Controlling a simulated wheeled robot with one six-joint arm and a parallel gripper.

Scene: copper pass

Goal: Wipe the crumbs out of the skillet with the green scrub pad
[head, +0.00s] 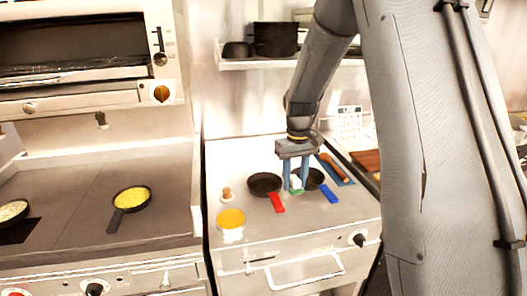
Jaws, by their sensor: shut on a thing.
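Two dark skillets stand on the pale counter. One has a red handle (277,202) and a dark pan (264,183) at left; the other has a blue handle (329,193) and a dark pan (314,179) at right, partly hidden by my gripper. My gripper (296,187) points down between the two pans. Its blue fingers are shut on the green scrub pad (297,191), which has a whitish upper part. I cannot tell whether the pad touches a pan or the counter. Crumbs are too small to make out in either skillet.
A yellow-topped round container (231,219) and a small wooden-knobbed item (227,194) stand left of the skillets. A wooden rod (331,164) lies behind right, near a brown board (367,160). A pan with yellow food (131,198) sits on the left worktop. The counter's front is clear.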

